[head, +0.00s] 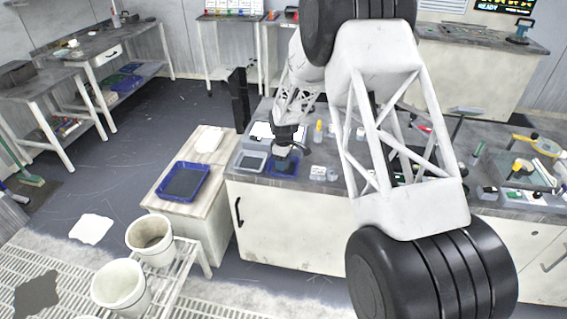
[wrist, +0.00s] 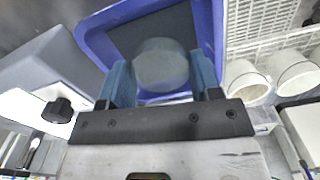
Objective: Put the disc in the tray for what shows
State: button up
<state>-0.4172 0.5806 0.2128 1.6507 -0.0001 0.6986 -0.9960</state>
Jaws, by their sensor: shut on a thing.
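My gripper (head: 283,151) is above the dark counter at the centre of the head view. In the wrist view, its two blue fingers (wrist: 162,85) are shut on a round grey disc (wrist: 160,65). A blue-rimmed tray (wrist: 95,40) with a dark grey floor lies beyond the disc; whether the disc touches it cannot be told. In the head view, a small blue tray (head: 271,170) sits on the counter below my gripper. A larger blue tray (head: 163,190) with a dark floor lies on the wooden-topped cabinet to the left. What shows on the disc is too blurred to read.
A grey device (head: 250,161) stands left of the small tray. A yellow-capped bottle (head: 318,131) and small containers (head: 318,173) stand to the right. Two white buckets (head: 150,240) (head: 120,287) are at the front left. The cabinet's front top is clear.

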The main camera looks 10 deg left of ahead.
jog(key=shift+f, duration=0.5)
jog(key=shift+f, duration=0.1)
jog(key=o, duration=0.8)
jog(key=shift+r, duration=6.15)
